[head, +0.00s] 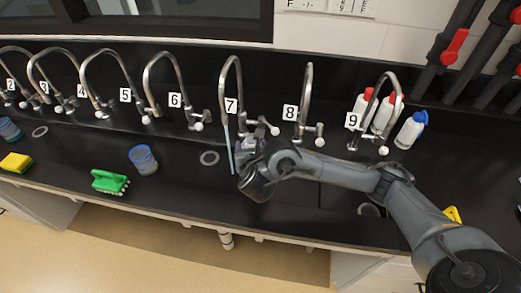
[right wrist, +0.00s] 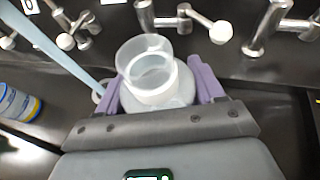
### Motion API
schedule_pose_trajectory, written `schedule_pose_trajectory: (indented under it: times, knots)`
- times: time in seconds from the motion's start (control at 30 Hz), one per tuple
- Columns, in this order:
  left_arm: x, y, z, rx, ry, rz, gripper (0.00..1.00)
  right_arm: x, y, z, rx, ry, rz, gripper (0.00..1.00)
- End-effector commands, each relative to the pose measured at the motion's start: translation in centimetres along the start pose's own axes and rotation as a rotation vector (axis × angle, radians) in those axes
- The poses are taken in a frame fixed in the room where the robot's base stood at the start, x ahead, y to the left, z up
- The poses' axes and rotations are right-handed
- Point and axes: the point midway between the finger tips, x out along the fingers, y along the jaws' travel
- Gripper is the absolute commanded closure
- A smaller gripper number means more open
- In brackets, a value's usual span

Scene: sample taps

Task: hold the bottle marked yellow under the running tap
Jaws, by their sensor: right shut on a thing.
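My right gripper (head: 250,155) is shut on a clear, open-mouthed bottle (right wrist: 155,80), which shows between its purple fingers in the right wrist view. No yellow mark shows on the visible part of this bottle. In the head view the arm largely hides the bottle, near tap 7 (head: 236,68). A pale blue stream (head: 229,150) runs down from tap 7, just left of the gripper. In the right wrist view the stream (right wrist: 55,45) passes left of the bottle mouth, apart from it. My left gripper is not in view.
A blue-rimmed container (head: 143,160), green brush (head: 110,181) and yellow sponge (head: 15,162) lie left on the black counter.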

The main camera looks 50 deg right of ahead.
Motion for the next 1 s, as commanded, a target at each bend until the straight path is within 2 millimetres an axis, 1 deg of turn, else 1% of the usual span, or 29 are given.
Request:
schedule_pose_trajectory:
  times: [0.03, 0.17, 0.23, 0.4, 0.5, 0.7, 1.0]
  knots:
    - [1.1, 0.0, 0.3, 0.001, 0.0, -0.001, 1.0, 0.5, 0.8, -0.7, 0.003, 0.0, 0.001, 0.62]
    - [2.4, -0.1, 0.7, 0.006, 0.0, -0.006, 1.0, 1.2, 2.3, -1.1, 0.002, 0.001, 0.003, 0.62]
    - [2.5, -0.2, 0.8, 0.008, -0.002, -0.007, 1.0, 1.3, 3.1, -0.7, 0.002, -0.001, 0.002, 0.62]
    - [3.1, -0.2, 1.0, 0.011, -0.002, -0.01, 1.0, 1.8, 4.8, -0.5, 0.001, -0.001, 0.001, 0.62]
    - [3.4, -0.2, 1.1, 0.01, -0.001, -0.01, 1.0, 2.0, 5.5, -0.4, 0.001, -0.001, 0.0, 0.62]
    - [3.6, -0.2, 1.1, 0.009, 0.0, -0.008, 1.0, 2.2, 6.3, -0.2, 0.0, 0.0, 0.0, 0.62]
    - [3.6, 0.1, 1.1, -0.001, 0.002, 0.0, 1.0, 2.2, 6.5, -0.1, 0.0, -0.001, 0.0, 0.62]
